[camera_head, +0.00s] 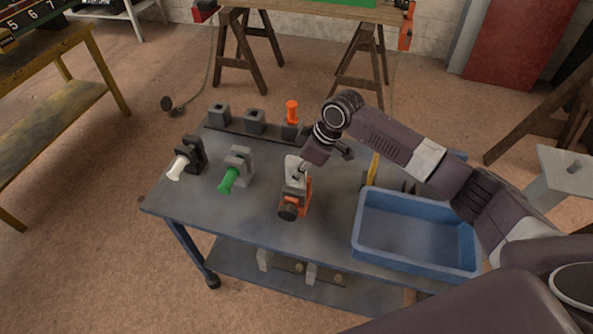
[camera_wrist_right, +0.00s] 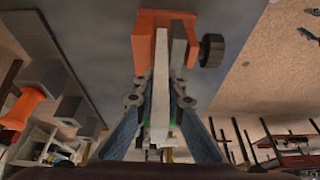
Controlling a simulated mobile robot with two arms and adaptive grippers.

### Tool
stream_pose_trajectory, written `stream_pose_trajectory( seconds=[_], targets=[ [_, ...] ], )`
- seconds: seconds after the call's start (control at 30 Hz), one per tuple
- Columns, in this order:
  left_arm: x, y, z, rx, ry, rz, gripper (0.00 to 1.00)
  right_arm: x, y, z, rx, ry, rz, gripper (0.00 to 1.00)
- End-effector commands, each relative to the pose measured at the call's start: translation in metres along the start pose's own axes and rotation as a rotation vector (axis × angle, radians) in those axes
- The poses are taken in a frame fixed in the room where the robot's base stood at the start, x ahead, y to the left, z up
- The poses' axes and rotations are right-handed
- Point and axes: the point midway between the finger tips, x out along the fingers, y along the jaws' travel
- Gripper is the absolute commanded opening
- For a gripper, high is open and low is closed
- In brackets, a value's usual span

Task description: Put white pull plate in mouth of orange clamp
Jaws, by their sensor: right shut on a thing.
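The white pull plate (camera_head: 293,166) is held upright in my right gripper (camera_head: 300,176). In the wrist view the plate (camera_wrist_right: 161,85) stands between the two fingers of the gripper (camera_wrist_right: 160,102), which are shut on it. The orange clamp (camera_head: 306,195) stands near the front middle of the bench, with a dark round knob (camera_head: 288,211). In the wrist view the far end of the plate overlaps the clamp (camera_wrist_right: 145,38), between its orange jaw and a grey bar (camera_wrist_right: 180,45). I cannot tell how deep it sits or whether it touches. My left gripper is not in view.
A blue tray (camera_head: 366,250) stands empty at the bench's right. Left are a green-handled holder (camera_head: 229,179) and a white-handled one (camera_head: 179,167). A dark rail (camera_head: 235,132) with grey blocks and an orange handle (camera_head: 292,110) lies behind. The front left bench top is clear.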

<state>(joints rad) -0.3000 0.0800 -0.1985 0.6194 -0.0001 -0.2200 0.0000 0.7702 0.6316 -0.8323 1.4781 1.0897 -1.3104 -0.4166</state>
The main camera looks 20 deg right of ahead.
Motion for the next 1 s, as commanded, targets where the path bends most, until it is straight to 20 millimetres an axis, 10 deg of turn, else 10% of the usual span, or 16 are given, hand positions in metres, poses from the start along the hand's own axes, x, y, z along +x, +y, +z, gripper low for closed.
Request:
stream_pose_trajectory(
  seconds=[0.2, 0.4, 0.7, 1.0],
  targets=[
    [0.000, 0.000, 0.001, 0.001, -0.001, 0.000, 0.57, 0.003, 0.000, 0.000, -0.001, 0.003, 0.001, 0.00],
    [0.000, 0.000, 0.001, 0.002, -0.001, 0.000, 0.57, 0.004, 0.000, 0.001, 0.000, 0.000, 0.000, 0.27],
    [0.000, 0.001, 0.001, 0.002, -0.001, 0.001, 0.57, 0.001, 0.000, 0.000, 0.000, 0.000, 0.001, 0.27],
    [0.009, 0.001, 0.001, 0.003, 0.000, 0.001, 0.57, -0.045, 0.002, -0.003, -0.001, 0.002, 0.005, 0.27]
  ],
)
